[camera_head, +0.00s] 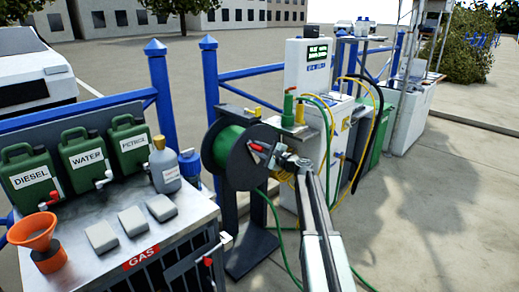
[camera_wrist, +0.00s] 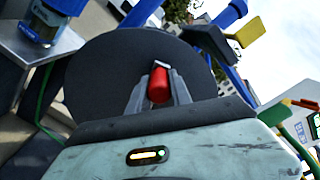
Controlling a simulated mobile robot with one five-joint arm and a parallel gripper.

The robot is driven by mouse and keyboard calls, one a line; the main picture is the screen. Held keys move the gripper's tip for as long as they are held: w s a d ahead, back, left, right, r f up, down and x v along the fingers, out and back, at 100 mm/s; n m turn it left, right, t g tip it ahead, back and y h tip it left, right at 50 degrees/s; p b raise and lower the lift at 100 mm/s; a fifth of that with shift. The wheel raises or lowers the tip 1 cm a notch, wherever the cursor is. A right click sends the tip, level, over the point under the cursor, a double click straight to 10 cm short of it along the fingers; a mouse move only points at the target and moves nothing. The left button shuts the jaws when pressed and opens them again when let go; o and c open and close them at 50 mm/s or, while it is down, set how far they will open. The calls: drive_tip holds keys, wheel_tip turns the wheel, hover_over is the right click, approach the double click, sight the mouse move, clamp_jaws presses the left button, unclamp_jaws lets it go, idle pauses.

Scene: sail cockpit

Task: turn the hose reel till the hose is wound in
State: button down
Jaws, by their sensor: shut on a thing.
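The hose reel (camera_head: 221,152) stands on a dark post, with a black side disc and green hose wound on its drum. The disc also fills much of the wrist view (camera_wrist: 95,75). My gripper (camera_head: 262,152) is at the face of the disc, shut on the red crank handle (camera_wrist: 158,86). In the wrist view the handle sits between the two fingers. Green hose (camera_head: 276,225) hangs from the reel side and runs down to the ground. How much hose is on the drum is partly hidden by the disc.
Left of the reel is a metal bench (camera_head: 150,245) with green cans, an orange funnel (camera_head: 36,232) and a grey bottle (camera_head: 164,168). A white pump cabinet (camera_head: 307,75) with hoses stands behind right. Blue railings run behind. The paving at right (camera_head: 430,220) is clear.

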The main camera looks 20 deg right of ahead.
drive_tip(key=shift+a, duration=0.1)
drive_tip(key=c, duration=1.2)
unclamp_jaws()
drive_tip(key=shift+a, duration=0.1)
drive_tip(key=shift+o, duration=0.2)
drive_tip(key=shift+s, duration=0.1)
drive_tip(key=v, duration=0.7)
drive_tip(key=shift+s+d, duration=0.25)
